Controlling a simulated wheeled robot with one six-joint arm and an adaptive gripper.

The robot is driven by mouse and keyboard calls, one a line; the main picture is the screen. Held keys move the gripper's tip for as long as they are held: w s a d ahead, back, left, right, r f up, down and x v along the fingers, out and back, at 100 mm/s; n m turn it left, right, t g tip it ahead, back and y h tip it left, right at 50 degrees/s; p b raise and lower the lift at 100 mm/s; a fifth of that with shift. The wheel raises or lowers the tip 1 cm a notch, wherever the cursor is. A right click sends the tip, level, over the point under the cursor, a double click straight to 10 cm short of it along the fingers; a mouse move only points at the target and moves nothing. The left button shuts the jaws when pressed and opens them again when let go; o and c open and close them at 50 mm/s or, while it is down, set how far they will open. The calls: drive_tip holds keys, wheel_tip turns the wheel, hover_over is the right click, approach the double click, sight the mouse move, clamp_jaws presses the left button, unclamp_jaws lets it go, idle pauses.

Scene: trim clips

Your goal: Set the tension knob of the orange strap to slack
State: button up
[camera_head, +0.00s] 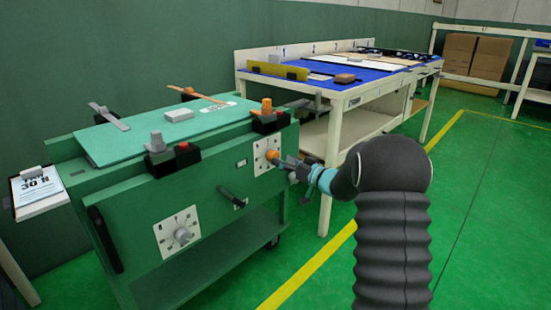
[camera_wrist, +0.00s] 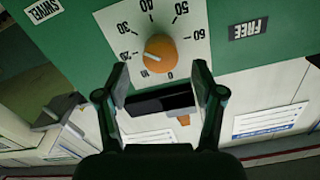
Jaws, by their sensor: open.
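The orange tension knob (camera_head: 272,156) sits on a white dial plate on the cart's green front, at its right end. No word for slack is readable on the dial. The orange strap (camera_head: 197,94) lies on the cart's top. My gripper (camera_head: 288,163) is open just right of the knob. In the wrist view its fingertips (camera_wrist: 162,78) are apart, either side of the knob's lower edge and seemingly short of it; contact cannot be told.
A grey knob (camera_head: 182,236) on a second dial plate and a dark handle (camera_head: 231,197) are on the same front. Clips with orange (camera_head: 266,106) and grey (camera_head: 156,141) levers stand above. A blue-topped bench (camera_head: 340,85) stands behind. Green floor at right is clear.

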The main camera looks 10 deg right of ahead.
sight(272, 156)
drive_tip(key=shift+x, duration=2.25)
drive_tip(key=c, duration=1.1)
drive_tip(key=shift+c, duration=0.2)
